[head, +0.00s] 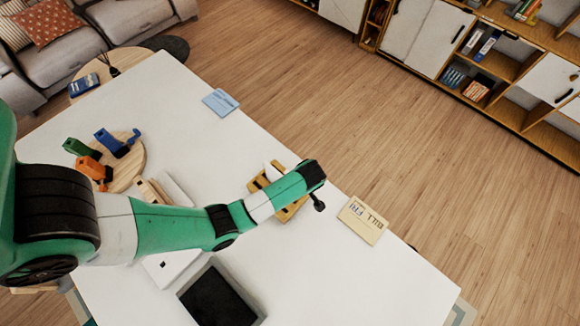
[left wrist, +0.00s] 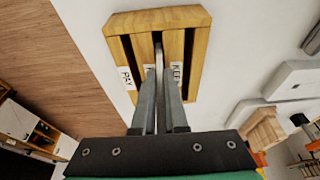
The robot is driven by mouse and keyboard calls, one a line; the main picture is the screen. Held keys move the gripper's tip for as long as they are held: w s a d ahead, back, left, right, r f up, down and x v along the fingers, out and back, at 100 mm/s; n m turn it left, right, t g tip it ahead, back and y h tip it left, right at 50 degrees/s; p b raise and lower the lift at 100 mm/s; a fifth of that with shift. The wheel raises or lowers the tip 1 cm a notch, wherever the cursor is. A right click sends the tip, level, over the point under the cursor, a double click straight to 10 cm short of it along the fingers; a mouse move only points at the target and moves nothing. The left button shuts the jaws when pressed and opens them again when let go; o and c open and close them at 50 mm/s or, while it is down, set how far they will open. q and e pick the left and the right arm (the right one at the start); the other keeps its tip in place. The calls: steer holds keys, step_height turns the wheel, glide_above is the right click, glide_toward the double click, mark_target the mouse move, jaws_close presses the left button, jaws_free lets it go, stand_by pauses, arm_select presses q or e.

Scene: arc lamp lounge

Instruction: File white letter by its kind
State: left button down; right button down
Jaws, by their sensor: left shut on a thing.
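The wooden letter rack (head: 292,212) stands on the white table, partly hidden under my left wrist. In the left wrist view the rack (left wrist: 155,18) has slots with labels; one reads PAY, another starts with KE, and a third is mostly hidden. My left gripper (left wrist: 158,80) is shut on the white letter (left wrist: 158,55), seen nearly edge-on as a thin strip at the middle slot. How deep it sits is unclear. A yellow card (head: 363,220) marked BILL FRI lies right of the rack. My right gripper is in neither view.
A light blue card (head: 220,102) lies near the table's far edge. A round board (head: 126,176) with green, blue and orange objects stands at left. A black-topped tray (head: 218,298) is at the front. The table (head: 330,280) is clear at front right.

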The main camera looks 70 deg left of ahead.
arm_select(q)
steer(key=c, duration=0.9)
jaws_free()
steer(key=shift+r, duration=0.1)
steer(key=p+v, duration=0.7)
steer(key=v, duration=0.4)
steer(key=shift+r+p, duration=0.25)
steer(key=shift+p, duration=0.15)
